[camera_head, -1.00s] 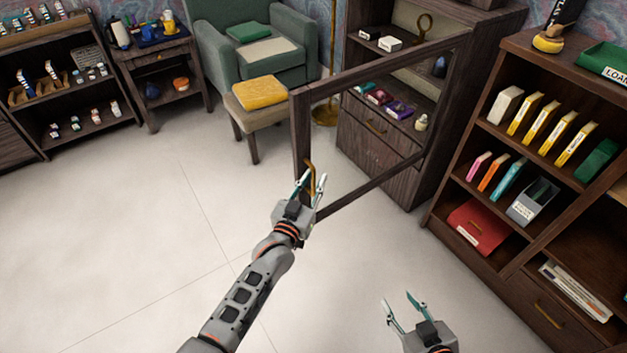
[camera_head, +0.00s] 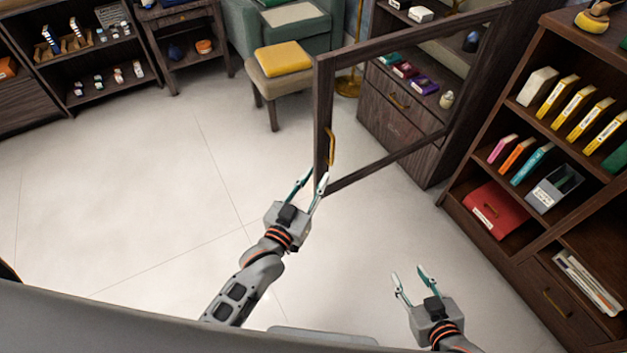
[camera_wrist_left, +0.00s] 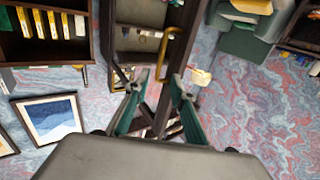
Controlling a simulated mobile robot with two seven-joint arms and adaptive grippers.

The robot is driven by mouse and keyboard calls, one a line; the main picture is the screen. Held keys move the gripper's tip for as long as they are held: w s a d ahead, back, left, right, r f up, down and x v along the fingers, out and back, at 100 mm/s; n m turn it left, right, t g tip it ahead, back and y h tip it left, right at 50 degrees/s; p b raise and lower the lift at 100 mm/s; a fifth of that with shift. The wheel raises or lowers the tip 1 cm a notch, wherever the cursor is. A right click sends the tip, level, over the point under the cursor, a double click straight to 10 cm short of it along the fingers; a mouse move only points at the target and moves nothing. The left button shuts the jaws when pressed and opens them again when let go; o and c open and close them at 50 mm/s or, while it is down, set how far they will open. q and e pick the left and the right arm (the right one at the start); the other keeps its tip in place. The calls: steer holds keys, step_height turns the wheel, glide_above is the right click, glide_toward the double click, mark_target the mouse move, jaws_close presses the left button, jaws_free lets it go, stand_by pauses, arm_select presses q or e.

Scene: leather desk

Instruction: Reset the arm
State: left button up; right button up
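My left gripper (camera_head: 307,190) is open and empty in the head view. Its fingertips are just below the brass handle (camera_head: 330,147) of the open cabinet door (camera_head: 322,115). In the left wrist view the gripper's open fingers (camera_wrist_left: 155,100) show with the brass handle (camera_wrist_left: 168,50) beyond them, and nothing is seen between the fingers. My right gripper (camera_head: 415,279) is open and empty over the floor at the lower right of the head view.
The framed door stands swung out from the dark cabinet (camera_head: 395,125). A bookcase (camera_head: 480,215) with books and boxes stands on the right. A stool with a yellow cushion (camera_head: 283,58) and an armchair are behind. The pale floor (camera_head: 120,190) at left is clear.

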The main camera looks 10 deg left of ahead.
arm_select(q)
steer(key=shift+s+a, duration=0.1)
steer(key=shift+s, duration=0.25)
steer(key=s+a+f+g+y, duration=0.1)
steer(key=s+a+f+g, duration=0.2)
steer(key=s+a+f, duration=0.2)
steer(key=s+a+f+g+y, duration=0.2)
steer(key=s+a+f, duration=0.4)
steer(key=s+a, duration=0.3)
steer(key=s+g, duration=0.1)
steer(key=s, duration=0.3)
steer(key=shift+s, duration=0.3)
